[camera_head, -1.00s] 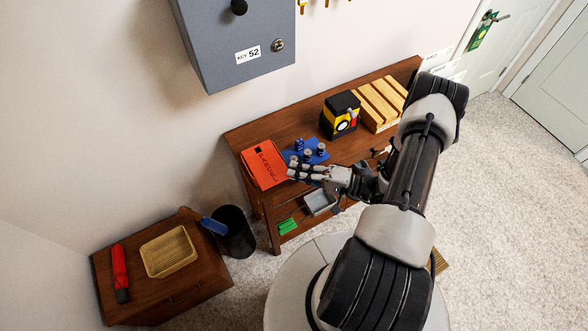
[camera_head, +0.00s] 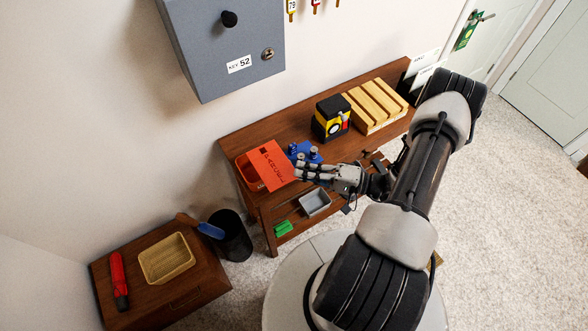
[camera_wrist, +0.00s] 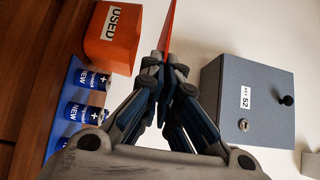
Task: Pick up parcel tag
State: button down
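The parcel tag (camera_head: 270,164) is a flat red-orange card with dark lettering. In the head view it is above the orange bin (camera_head: 246,172) at the left end of the wooden table (camera_head: 238,143). My gripper (camera_head: 299,170) is shut on the tag's right edge. In the wrist view the tag (camera_wrist: 168,28) shows edge-on as a thin red strip between the fingertips (camera_wrist: 165,62). The orange bin, labelled USED, stands apart to the left there (camera_wrist: 107,48). The tag covers part of the bin in the head view.
A blue battery holder (camera_wrist: 62,112) is beside the bin. A yellow-black device (camera_head: 331,118) and wooden rack (camera_head: 375,106) stand further right. A grey key cabinet (camera_head: 222,50) hangs above. A black waste bin (camera_head: 234,240) and low cabinet (camera_head: 195,290) are at lower left.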

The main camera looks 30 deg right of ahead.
jog(key=s+d+r, duration=0.3)
jog(key=s+d, duration=0.4)
jog(key=shift+d+r, duration=0.15)
jog(key=shift+r, duration=0.15)
jog(key=shift+w, duration=0.1)
